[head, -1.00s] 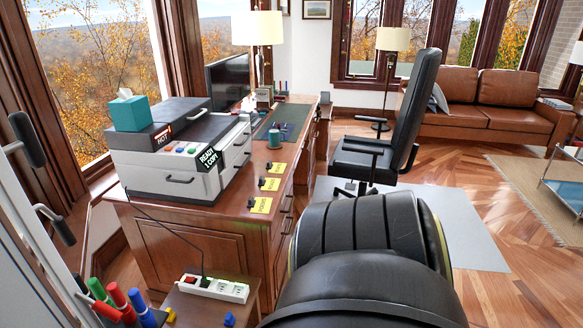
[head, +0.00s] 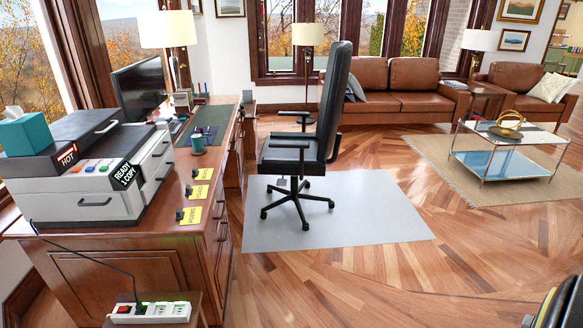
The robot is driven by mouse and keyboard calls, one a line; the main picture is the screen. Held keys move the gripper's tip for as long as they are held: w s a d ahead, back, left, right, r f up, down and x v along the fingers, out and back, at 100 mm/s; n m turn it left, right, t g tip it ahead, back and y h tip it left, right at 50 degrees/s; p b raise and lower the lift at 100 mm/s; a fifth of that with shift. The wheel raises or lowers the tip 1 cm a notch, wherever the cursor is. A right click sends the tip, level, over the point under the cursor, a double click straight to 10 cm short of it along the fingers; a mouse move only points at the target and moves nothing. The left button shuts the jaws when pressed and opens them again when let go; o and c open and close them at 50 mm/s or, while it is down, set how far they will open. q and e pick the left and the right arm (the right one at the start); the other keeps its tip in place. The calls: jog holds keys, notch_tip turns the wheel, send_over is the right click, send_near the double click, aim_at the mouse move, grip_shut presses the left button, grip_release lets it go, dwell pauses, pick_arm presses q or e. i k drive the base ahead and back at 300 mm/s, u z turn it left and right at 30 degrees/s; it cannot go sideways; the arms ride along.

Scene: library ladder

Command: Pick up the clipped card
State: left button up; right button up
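Three yellow cards lie in a row along the right edge of the wooden desk (head: 172,190): a far card (head: 204,174), a middle card (head: 199,191) and a near card (head: 191,215). A small black piece sits at the left of each card. The cards carry dark lettering too small to read surely, and I cannot tell which one is the clipped card. Part of my own arm, black with a yellow edge, shows at the bottom right corner. Neither gripper is in view.
A copier (head: 80,180) with a teal tissue box (head: 24,132) fills the desk's near left. A power strip (head: 150,312) stands below. A black office chair (head: 300,150) is on a grey mat (head: 350,222) right of the desk. Wooden floor is clear in front.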

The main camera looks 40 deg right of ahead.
aim_at(205, 174)
jog(key=z, duration=1.35)
jog(key=i, duration=2.7)
jog(key=u, duration=1.1)
